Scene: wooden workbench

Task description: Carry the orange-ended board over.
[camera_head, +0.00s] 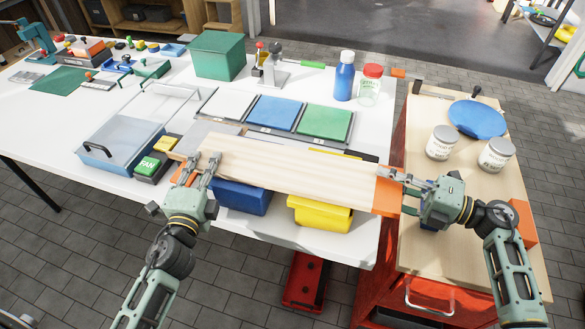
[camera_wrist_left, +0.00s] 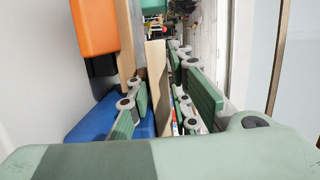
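The long pale wooden board (camera_head: 290,167) with orange ends lies slantwise across the front of the white table, above the blue and yellow bins. Its right orange end (camera_head: 388,197) reaches past the table's right edge. My left gripper (camera_head: 199,160) is at the board's left end, its fingers apart. In the left wrist view the board (camera_wrist_left: 156,75) shows as a narrow strip between the spread fingers (camera_wrist_left: 165,100), with a gap on the right side. My right gripper (camera_head: 396,181) is at the right orange end; its grip there is too small to tell.
A blue bin (camera_head: 242,198) and a yellow bin (camera_head: 320,214) stand under the board. The wooden-topped red cart (camera_head: 453,190) at right holds two cans and a blue disc (camera_head: 477,118).

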